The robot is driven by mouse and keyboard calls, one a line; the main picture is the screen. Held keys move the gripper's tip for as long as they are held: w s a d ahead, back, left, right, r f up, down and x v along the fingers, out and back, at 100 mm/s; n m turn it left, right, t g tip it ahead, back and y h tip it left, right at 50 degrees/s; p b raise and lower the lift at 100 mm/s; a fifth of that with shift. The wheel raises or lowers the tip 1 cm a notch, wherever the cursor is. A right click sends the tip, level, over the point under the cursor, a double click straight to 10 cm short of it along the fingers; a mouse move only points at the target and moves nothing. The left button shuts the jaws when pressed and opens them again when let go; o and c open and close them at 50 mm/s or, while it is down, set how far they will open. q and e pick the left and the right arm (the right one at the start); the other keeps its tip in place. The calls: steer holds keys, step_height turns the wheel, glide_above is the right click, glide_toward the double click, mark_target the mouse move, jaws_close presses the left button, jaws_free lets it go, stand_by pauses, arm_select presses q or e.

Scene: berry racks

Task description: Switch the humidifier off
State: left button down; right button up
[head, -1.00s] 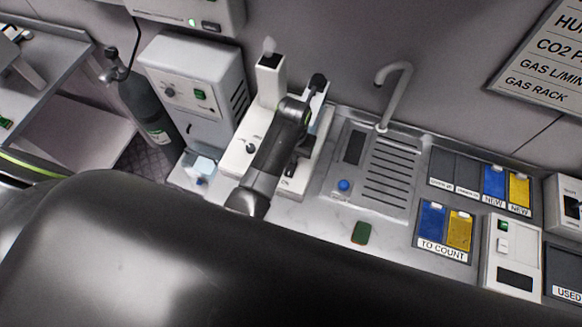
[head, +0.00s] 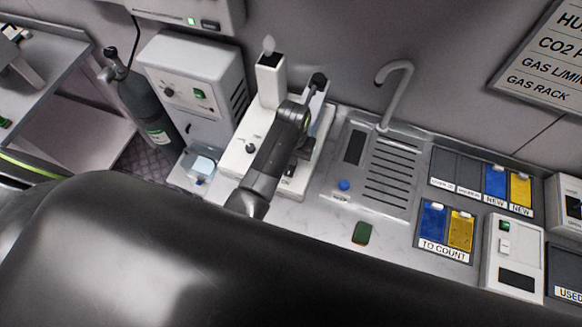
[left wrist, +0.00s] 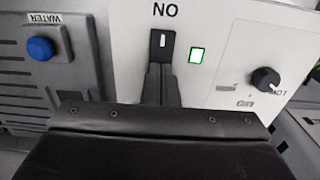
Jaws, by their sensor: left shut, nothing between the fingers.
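The humidifier (head: 235,158) is a white unit on the counter, with a tall nozzle (head: 270,80) giving off a small puff of mist. In the left wrist view its white panel (left wrist: 215,70) appears upside down. It carries a black switch (left wrist: 162,43) beside an inverted ON label, a green-edged bright lamp (left wrist: 196,55) and a black knob (left wrist: 265,79). My left gripper (left wrist: 160,70) is shut and empty, its tips close to the switch; contact cannot be told. In the head view the left gripper (head: 297,152) is over the panel, partly hidden by its wrist. My right gripper is not in view.
A sink with a grille (head: 390,175), a curved tap (head: 405,80) and a blue WATER button (head: 344,185) is right of the humidifier. A gas cylinder (head: 150,110) and a white cabinet (head: 190,85) stand left. A green pad (head: 362,233) lies in front of the sink.

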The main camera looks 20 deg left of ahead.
arm_select(q)
steer(key=shift+f, duration=0.2)
steer(key=shift+r, duration=0.1)
step_height(320, 180, up, 3)
steer(key=shift+f+p, duration=0.2)
steer(key=shift+p, duration=1)
steer(key=shift+r, duration=2.2)
